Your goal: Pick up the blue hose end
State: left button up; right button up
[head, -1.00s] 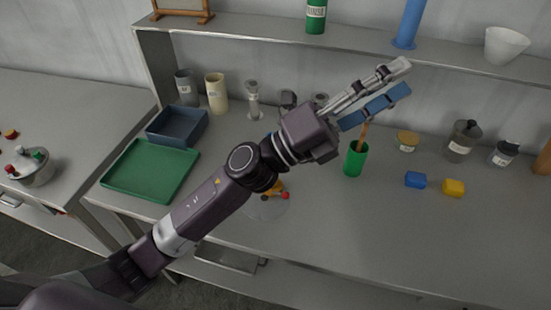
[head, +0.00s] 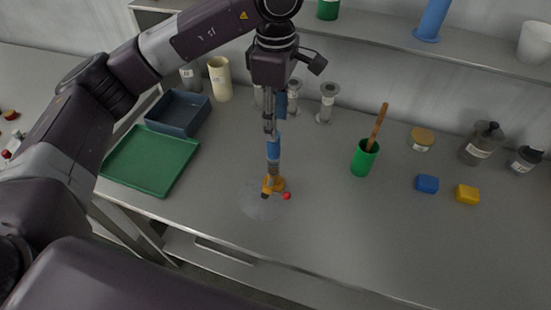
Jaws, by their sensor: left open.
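My left gripper (head: 273,165) hangs down from its arm over the middle of the counter. Its fingers, one grey and one with blue, are seen nearly edge-on, so the gap between them is hard to see. The tips are just above or in front of a small orange piece (head: 277,184) with a red knob (head: 286,196) beside it. I cannot make out a blue hose end for sure; the fingers cover part of that spot. I see nothing held. My right gripper is out of view.
A clear disc or puddle (head: 252,203) lies below the gripper. A green tray (head: 150,160) and blue-grey bin (head: 178,113) are left. A green cup (head: 363,160), blue block (head: 427,183) and yellow block (head: 467,194) are right. The front right counter (head: 370,235) is clear.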

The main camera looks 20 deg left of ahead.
aim_at(273, 149)
pick_arm(q)
jog(key=shift+s+a+f+p, duration=0.1)
jog(key=shift+f+p, duration=0.25)
jog(key=shift+f, duration=0.25)
jog(key=shift+s+a+f+p, duration=0.1)
jog(key=shift+f+p, duration=0.2)
jog(key=shift+f, duration=0.25)
notch_tip(273, 149, down, 4)
jog(key=p, duration=0.3)
jog(key=shift+w, duration=0.15)
jog(key=shift+f, duration=0.65)
grip_shut()
